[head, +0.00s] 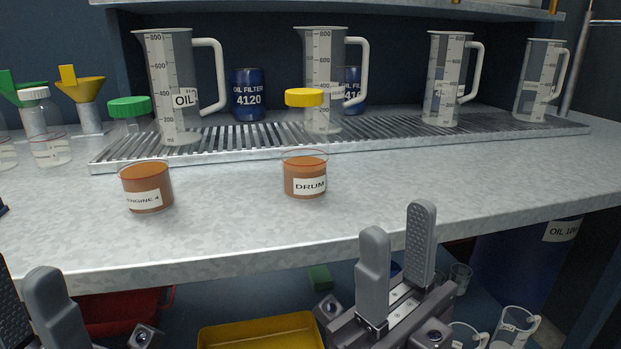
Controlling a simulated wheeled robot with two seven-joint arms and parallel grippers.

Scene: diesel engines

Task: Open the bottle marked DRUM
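The bottle marked DRUM (305,186) stands upright on the grey bench, its lower part full of orange-brown liquid with a white label. Its yellow cap (304,97) shows above the liquid; the clear wall between them is hard to see, and the cap appears to be on. My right gripper (398,228) is open and empty in front of the bench edge, right of and nearer than the bottle. My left gripper (22,274) is at the lower left corner, partly cut off, with its fingers apart and nothing visible between them. Neither gripper touches the bottle.
A similar ENGINE 4 bottle (147,190) with a green cap (130,106) stands to the left. Behind are a slatted metal tray (240,145), several measuring jugs and blue oil filters (248,94). A yellow bin (262,333) lies below the bench. The bench right of DRUM is clear.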

